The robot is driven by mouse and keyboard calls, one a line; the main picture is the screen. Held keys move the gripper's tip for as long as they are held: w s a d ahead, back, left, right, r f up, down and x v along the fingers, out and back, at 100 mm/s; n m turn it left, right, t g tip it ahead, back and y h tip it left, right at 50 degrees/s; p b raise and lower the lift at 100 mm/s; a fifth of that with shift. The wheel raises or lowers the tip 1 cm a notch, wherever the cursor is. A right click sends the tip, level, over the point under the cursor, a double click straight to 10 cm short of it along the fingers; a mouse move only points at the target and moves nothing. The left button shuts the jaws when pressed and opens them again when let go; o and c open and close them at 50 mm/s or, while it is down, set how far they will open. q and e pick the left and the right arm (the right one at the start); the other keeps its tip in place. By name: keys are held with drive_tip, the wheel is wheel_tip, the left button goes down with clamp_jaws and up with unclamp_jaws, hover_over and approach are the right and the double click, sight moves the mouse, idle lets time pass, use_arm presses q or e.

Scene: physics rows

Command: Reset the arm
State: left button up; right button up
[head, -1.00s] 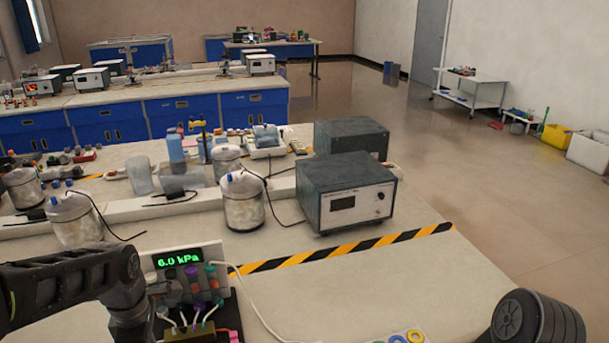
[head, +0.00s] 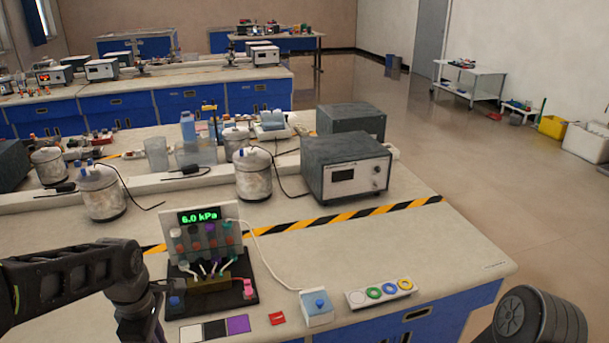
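My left arm (head: 75,280) comes in from the left, bent down at its joint over the front left of the bench. Its gripper is below the picture edge and cannot be seen. My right arm shows only as a dark rounded link (head: 535,318) at the lower right, beyond the bench edge. Its gripper is out of view. The pressure panel (head: 207,228) stands on the bench beside the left arm and reads 6.0 kPa. A black base (head: 240,298) with a brass block (head: 209,284) and white tubes sits in front of it.
A blue-button box (head: 317,309), a strip with coloured rings (head: 380,293), and white, black and purple squares (head: 238,324) lie near the front edge. Grey instrument boxes (head: 345,172) and lidded jars (head: 252,175) stand behind the striped tape (head: 350,215). The bench right of the panel is mostly clear.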

use_arm(q)
drive_tip(key=w+d+f+m+t+h, duration=0.1)
drive_tip(key=w+d+f+m+t, duration=0.15)
drive_tip(key=w+d+m, duration=0.35)
drive_tip(key=s+d+f+m+t+h, duration=0.1)
drive_tip(key=s+d+f+m+h, duration=0.1)
drive_tip(key=d+f+m, duration=0.8)
drive_tip(key=s+d+f+g, duration=0.1)
drive_tip(key=s+d+f, duration=0.1)
drive_tip(key=s+f, duration=0.3)
drive_tip(key=s+d+f+m+g, duration=0.1)
drive_tip(key=s+d+f, duration=0.2)
drive_tip(key=s+f, duration=0.3)
drive_tip(key=s+d+f+g+h, duration=0.1)
drive_tip(key=s+d+f, duration=0.2)
drive_tip(key=s+f, duration=0.3)
drive_tip(key=s, duration=0.3)
drive_tip(key=shift+s+d+m, duration=0.25)
drive_tip(key=shift+s+m, duration=0.05)
drive_tip(key=shift+s, duration=0.1)
drive_tip(key=shift+g, duration=0.25)
